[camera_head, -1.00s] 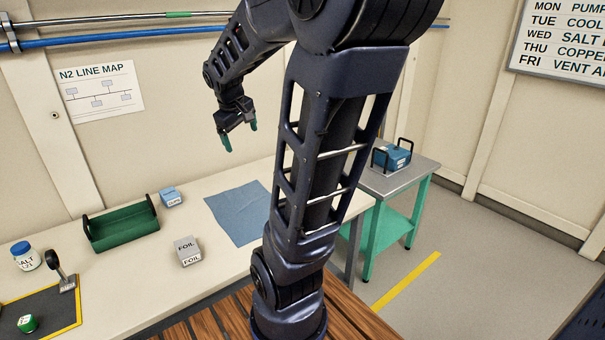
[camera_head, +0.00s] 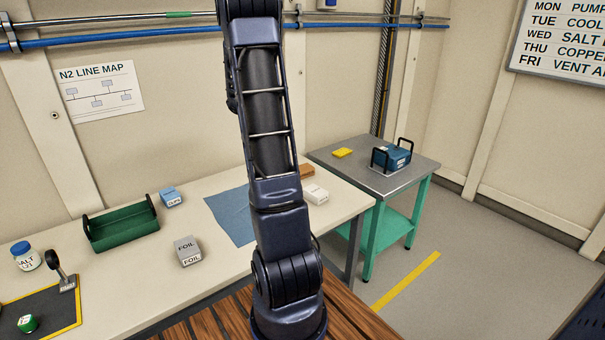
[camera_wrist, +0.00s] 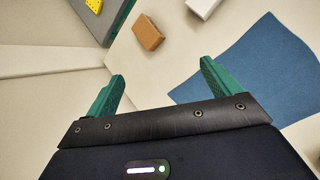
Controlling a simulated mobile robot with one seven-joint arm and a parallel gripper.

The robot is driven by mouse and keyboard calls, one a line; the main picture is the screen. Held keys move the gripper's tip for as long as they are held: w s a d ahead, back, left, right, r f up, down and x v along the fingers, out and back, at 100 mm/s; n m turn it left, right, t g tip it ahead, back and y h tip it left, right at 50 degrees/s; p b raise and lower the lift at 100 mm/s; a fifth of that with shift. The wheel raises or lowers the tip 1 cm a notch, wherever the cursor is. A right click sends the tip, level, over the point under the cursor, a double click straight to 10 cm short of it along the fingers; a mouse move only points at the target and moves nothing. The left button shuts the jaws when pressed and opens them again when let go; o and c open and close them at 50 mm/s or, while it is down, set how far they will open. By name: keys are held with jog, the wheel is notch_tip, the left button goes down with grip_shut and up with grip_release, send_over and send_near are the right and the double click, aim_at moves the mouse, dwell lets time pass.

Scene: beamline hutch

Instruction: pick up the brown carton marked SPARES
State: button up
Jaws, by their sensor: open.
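The brown carton (camera_head: 307,171) lies on the white bench near its far right end, partly hidden behind my arm in the head view. It also shows at the top of the wrist view (camera_wrist: 148,33); I cannot read its marking. My gripper (camera_wrist: 163,74) is open and empty in the wrist view, its two green fingers spread wide. The carton lies beyond the fingertips, apart from them, slightly left of the middle of the gap. In the head view the gripper is out of sight.
A white box (camera_head: 315,194) lies close to the carton. A blue cloth (camera_head: 229,214) is left of them. A grey FOIL box (camera_head: 188,251), a green tray (camera_head: 121,228) and a blue box (camera_head: 171,197) are farther left. A steel cart (camera_head: 385,182) stands beyond the bench's right end.

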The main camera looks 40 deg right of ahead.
jog(key=w+d+f+n+h, duration=0.1)
jog(key=w+d+f+n, duration=0.25)
jog(key=d+f, duration=0.5)
jog(key=n+g, duration=0.1)
jog(key=n, duration=0.2)
send_near(303, 168)
jog(key=f, duration=0.1)
jog(key=shift+h, duration=0.4)
jog(key=shift+x, duration=5.6)
jog(key=shift+w+a, duration=0.1)
jog(key=shift+w, duration=0.05)
jog(key=shift+c, duration=0.4)
jog(key=c, duration=1.2)
